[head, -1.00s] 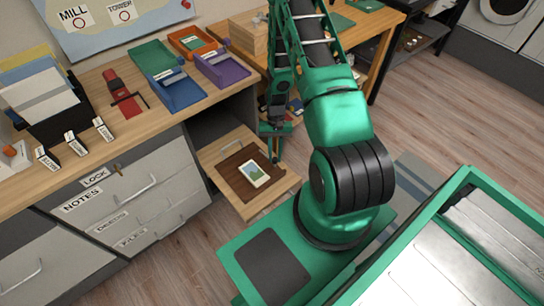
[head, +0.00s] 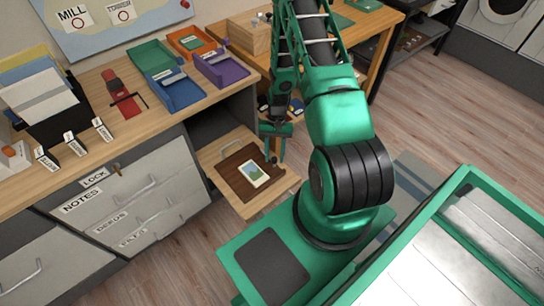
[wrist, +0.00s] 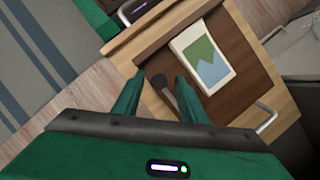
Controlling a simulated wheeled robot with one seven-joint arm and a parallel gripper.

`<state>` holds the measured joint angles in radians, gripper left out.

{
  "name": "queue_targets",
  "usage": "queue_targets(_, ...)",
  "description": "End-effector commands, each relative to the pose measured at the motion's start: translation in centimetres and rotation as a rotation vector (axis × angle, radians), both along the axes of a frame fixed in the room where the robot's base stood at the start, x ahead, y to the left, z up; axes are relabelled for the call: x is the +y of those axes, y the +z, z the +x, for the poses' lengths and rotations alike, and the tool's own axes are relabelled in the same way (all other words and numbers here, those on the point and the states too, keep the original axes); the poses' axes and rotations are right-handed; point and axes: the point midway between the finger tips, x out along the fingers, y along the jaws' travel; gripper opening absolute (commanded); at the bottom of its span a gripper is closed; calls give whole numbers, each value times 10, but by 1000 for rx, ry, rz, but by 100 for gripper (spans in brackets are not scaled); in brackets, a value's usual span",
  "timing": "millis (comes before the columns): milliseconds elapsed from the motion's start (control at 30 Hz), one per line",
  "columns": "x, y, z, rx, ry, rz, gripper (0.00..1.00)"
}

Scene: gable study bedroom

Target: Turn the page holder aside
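A dark brown board (head: 236,181), which looks like the page holder, lies in the pulled-out wooden tray, with a white picture card (head: 255,174) on it. In the wrist view the board (wrist: 245,70) shows the card (wrist: 203,56) beside my right finger. A small dark knob (wrist: 159,81) on a short stem rises at the board's edge. My gripper (wrist: 158,98) is open, its two green fingers on either side of the knob and stem, with gaps visible. In the head view my gripper (head: 275,154) points down over the tray's far right part.
Coloured letter trays (head: 180,92) stand on the desk. Wood floor lies in front.

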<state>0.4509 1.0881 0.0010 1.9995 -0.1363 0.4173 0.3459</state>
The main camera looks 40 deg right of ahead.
Motion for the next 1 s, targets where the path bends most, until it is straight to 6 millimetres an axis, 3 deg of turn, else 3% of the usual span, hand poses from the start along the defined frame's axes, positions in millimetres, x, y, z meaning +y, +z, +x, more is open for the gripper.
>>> queue_targets(267, -3, 7, 3, -3, 0, -3, 38)
queue_targets(700, -23, 77, 25, -3, -1, -3, 38)
queue_targets(1000, -29, 99, 31, 0, -1, -1, 38)
